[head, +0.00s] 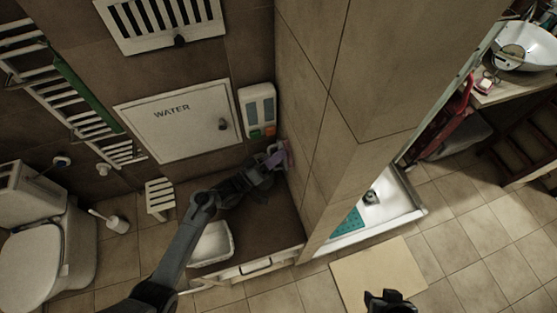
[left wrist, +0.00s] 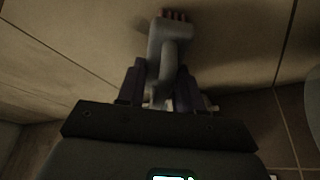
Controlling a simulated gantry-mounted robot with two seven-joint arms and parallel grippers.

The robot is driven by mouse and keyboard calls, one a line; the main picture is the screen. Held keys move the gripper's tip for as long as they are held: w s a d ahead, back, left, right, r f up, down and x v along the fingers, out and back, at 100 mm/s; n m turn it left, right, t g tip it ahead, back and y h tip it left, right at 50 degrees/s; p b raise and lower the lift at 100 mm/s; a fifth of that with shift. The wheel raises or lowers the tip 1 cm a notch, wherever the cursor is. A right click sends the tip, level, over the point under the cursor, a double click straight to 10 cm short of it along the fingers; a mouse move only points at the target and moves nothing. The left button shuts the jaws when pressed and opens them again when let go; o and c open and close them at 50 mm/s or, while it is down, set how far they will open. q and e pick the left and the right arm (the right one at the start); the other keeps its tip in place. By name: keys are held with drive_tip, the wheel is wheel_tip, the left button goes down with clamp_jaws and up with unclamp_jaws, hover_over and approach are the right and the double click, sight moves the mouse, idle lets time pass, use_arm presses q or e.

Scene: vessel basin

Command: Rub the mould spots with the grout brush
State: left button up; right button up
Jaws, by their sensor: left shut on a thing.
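My left gripper (head: 276,160) is at the tiled pillar wall (head: 310,110), above the brown-topped cabinet. In the left wrist view its dark purple fingers (left wrist: 160,90) are shut on the grey grout brush (left wrist: 168,50). The brush points away from the gripper, its short reddish bristles (left wrist: 175,15) close to the tiles; I cannot tell whether they touch. A faint dark smudge shows on the tiles left of the brush head; I cannot tell whether it is mould or shadow. My right gripper (head: 383,299) is dark and partly cut off at the bottom edge.
A dispenser (head: 258,108) hangs on the wall just beside my left gripper. A white basin (head: 212,243) sits on the cabinet top (head: 275,220). The pillar divides this side from the shower tray (head: 405,208). A toilet (head: 45,245) stands at left.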

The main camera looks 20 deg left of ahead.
use_arm(q)
drive_tip(key=shift+a, duration=0.1)
drive_tip(key=shift+s+a+p, duration=0.55)
drive_tip(key=shift+s+a, duration=0.4)
drive_tip(key=shift+a, duration=0.25)
drive_tip(key=shift+s+a+p, duration=0.5)
drive_tip(key=shift+s+a, duration=0.4)
drive_tip(key=shift+a, duration=0.25)
drive_tip(key=shift+s+a+p, duration=0.35)
drive_tip(key=shift+s+a, duration=0.55)
drive_tip(key=shift+a, duration=0.3)
